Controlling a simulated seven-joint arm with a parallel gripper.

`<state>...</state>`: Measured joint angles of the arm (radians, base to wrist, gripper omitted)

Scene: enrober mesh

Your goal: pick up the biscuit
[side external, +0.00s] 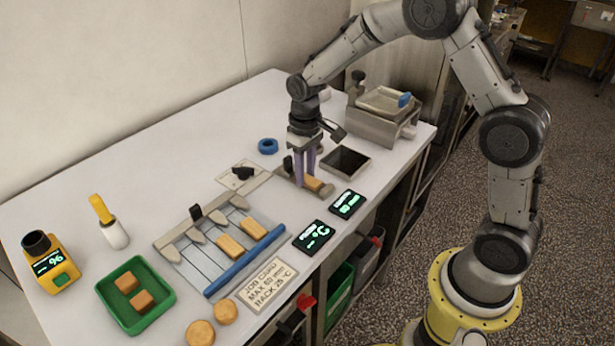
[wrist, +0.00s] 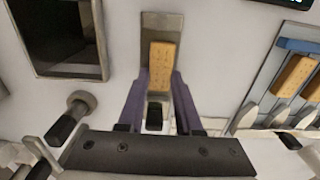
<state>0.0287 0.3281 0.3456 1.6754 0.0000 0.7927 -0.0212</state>
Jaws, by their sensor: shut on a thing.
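My gripper (side external: 304,182) points down at the right part of the white table. Its two purple fingers flank a golden rectangular biscuit (side external: 314,184) over a small metal plate (wrist: 160,27). In the wrist view the biscuit (wrist: 163,62) lies lengthwise between the fingertips (wrist: 161,78), its far end reaching beyond them. The gripper is shut on it. I cannot tell whether the biscuit still touches the plate.
A dark square opening (side external: 346,160) lies just right of the gripper, with a steel machine (side external: 383,122) behind. Left are a blue ring (side external: 268,146) and a slotted rack with a blue bar (side external: 245,262) and two biscuits (side external: 230,246). Two black displays (side external: 314,237) stand in front.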

